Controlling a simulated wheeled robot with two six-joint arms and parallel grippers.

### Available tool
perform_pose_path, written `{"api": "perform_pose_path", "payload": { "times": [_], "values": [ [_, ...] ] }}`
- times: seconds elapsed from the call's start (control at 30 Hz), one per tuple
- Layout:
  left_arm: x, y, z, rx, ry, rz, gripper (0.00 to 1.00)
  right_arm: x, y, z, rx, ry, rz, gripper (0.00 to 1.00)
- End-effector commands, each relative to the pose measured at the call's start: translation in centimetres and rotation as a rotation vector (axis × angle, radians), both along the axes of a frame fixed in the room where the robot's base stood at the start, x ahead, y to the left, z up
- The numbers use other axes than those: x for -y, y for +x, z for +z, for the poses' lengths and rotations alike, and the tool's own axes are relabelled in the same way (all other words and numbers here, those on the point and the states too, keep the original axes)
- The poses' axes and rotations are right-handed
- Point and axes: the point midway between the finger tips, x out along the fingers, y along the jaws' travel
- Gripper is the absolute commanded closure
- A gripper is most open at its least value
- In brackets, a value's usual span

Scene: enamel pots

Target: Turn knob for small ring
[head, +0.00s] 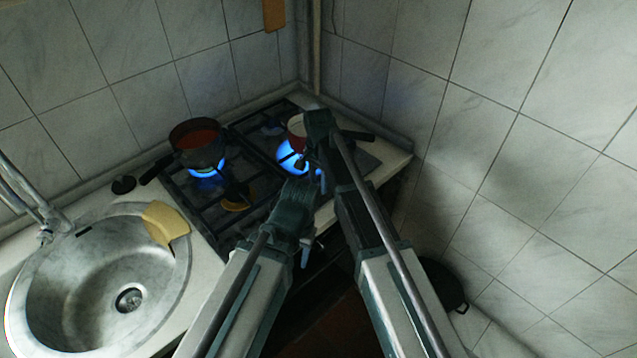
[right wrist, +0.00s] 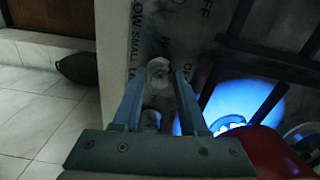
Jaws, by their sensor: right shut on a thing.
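A pale round knob (right wrist: 158,71) sits on the dark, lettered control panel (right wrist: 145,25) in the right wrist view. My right gripper (right wrist: 157,86) is shut on this knob, one finger on each side. Part of another pale knob (right wrist: 150,119) shows between the fingers closer to the camera. The lettering reads partly "LOW", "SMALL" and "OFF". In the head view, my right gripper's own arm hides the knob. My left gripper (head: 303,222) is near the stove's front edge; its fingertips are too dark to read. Blue flames (head: 292,155) burn at the right burner.
A dark pot with red inside (head: 196,137) stands over another blue flame (head: 206,172) at the left. A red pot (head: 297,128) stands close to my right gripper. The sink (head: 60,290) and yellow cloth (head: 166,222) lie left. A tiled wall is at right.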

Motion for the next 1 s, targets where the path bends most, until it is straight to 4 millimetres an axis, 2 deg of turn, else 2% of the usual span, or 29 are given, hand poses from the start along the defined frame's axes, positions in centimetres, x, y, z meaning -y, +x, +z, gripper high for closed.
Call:
{"api": "perform_pose_path", "payload": {
  "times": [0.6, 1.0],
  "values": [
    [0.0, 0.0, 0.0, 0.0, 0.0, 0.0, 0.5, -0.01, 0.01, 0.0, 0.0, 0.0, -0.571, 1.0],
    [0.0, 0.0, 0.0, 0.0, 0.0, 0.0, 0.5, 0.0, 0.01, 0.0, 0.0, 0.0, -0.816, 1.0]
  ]
}}
